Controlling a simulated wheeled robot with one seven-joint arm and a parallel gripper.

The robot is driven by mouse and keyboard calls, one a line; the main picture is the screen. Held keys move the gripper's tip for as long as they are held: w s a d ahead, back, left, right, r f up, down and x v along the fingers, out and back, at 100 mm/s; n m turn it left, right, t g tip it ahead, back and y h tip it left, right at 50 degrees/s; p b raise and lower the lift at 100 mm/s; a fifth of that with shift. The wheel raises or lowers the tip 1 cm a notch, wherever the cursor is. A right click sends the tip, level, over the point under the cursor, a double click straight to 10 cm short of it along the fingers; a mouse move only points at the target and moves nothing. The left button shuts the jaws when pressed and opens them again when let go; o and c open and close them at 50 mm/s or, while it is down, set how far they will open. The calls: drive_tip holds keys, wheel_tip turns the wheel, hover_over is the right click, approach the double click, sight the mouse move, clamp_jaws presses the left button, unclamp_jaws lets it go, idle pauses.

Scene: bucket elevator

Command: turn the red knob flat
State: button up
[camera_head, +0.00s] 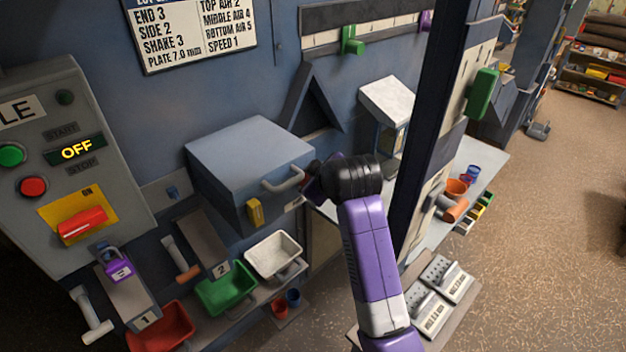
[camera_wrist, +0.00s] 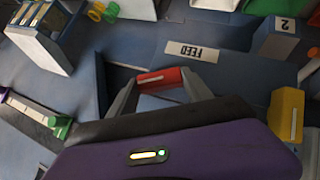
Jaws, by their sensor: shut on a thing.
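The red knob (camera_wrist: 160,79) shows in the wrist view as a short red bar with a pale line along it, beside a FEED label. My gripper (camera_wrist: 158,88) is shut on it, one grey finger at each end. The bar lies nearly across the wrist picture, slightly tilted. In the head view my gripper (camera_head: 308,182) is at the right side of the blue-grey box, by its handle. The red knob is hidden there behind my gripper and wrist.
The box (camera_head: 250,150) has a curved handle (camera_head: 284,180) close to my gripper. A yellow knob (camera_head: 255,211) is on its front. A dark post (camera_head: 432,120) stands right of my arm. A panel with a red switch (camera_head: 82,225) is at the left. Trays sit below.

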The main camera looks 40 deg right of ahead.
drive_tip(key=y, duration=0.1)
drive_tip(key=m+y, duration=0.2)
drive_tip(key=shift+d+f+g+y, duration=0.1)
drive_tip(key=shift+d+g+y, duration=0.2)
drive_tip(key=shift+y, duration=0.4)
drive_tip(key=o, duration=1.4)
drive_tip(key=shift+c, duration=0.2)
